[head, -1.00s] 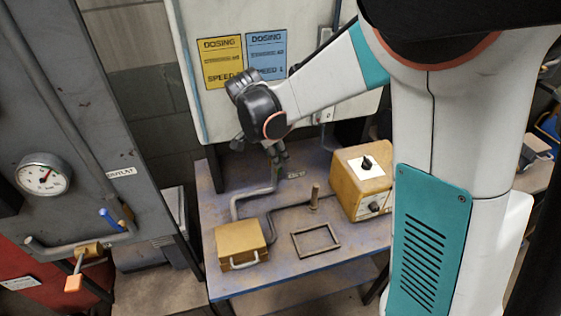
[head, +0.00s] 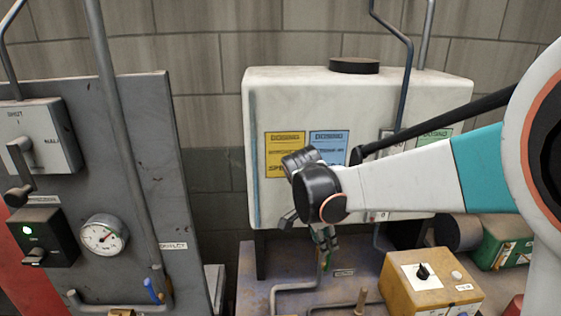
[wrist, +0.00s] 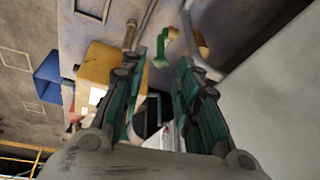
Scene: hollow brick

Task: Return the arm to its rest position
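My arm reaches from the right across the front of the white tank (head: 300,100) in the head view. My gripper (head: 323,258) hangs pointing down at its end, above the back of the worktable (head: 255,285). In the wrist view my gripper (wrist: 163,68) has its two green-and-grey fingers apart, with a gap between them and nothing held.
The yellow control box (head: 430,285) with a black knob stands right of my gripper. A bent grey pipe (head: 295,288) and an upright peg (head: 361,298) are below it. A grey panel with a gauge (head: 103,235) stands left. A green box (head: 500,245) is at right.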

